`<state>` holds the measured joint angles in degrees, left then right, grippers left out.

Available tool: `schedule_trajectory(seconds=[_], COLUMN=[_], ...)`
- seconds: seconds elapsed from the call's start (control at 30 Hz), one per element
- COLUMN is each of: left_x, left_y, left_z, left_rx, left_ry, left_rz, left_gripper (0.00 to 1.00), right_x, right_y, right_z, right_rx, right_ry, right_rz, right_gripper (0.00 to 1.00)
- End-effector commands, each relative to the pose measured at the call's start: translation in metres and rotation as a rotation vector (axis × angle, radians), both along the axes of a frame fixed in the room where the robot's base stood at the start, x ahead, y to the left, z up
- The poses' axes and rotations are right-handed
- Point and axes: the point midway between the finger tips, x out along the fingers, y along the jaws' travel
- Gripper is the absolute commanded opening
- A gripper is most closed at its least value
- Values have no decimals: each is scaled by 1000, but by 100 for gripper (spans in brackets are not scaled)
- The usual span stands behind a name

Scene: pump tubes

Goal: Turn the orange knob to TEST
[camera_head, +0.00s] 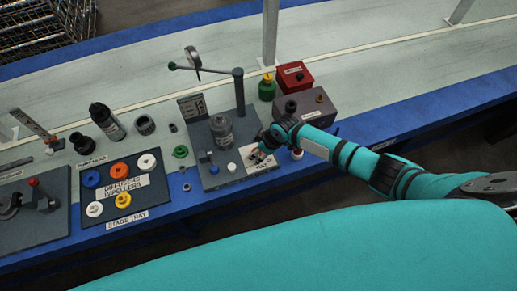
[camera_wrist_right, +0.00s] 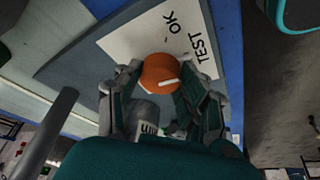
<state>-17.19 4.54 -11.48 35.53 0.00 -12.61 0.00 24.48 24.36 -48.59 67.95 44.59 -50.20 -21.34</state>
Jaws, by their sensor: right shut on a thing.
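The orange knob (camera_wrist_right: 159,72) sits on a white label plate (camera_wrist_right: 135,40) printed OK and TEST, in the right wrist view. It carries a short white pointer line that lies on the side toward my gripper, at the right finger; the line does not run straight to the word TEST (camera_wrist_right: 203,46). My right gripper (camera_wrist_right: 155,88) has a finger on each side of the knob and is shut on it. In the head view my right gripper (camera_head: 258,156) is over the front right of the grey fixture panel (camera_head: 225,181) and hides the knob. My left gripper is not in view.
On the panel stand a clear cylinder (camera_head: 222,133) and a post (camera_head: 239,95) with a lever. A grey box (camera_head: 304,107), a red box (camera_head: 295,76) and a green bottle (camera_head: 267,88) are behind my right gripper. The stage tray (camera_head: 145,209) is to the left.

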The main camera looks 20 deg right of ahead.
Motion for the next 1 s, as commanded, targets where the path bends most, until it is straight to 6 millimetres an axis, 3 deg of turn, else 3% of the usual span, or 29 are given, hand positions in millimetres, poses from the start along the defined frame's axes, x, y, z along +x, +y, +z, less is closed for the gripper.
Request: schedule_trajectory(seconds=[0.43,0.47,0.63,1.0], left_x=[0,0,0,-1], left_y=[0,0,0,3], left_z=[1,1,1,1], left_rx=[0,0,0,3], left_ry=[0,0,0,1], left_rz=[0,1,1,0], left_gripper=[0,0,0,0], right_x=[1,1,1,-1], right_y=[0,0,0,-2], right_z=[1,1,1,5], right_rx=[1,1,1,0], right_ry=[-3,-3,-2,0], right_rz=[-10,-9,-9,-9], right_gripper=[7,41,62,62])
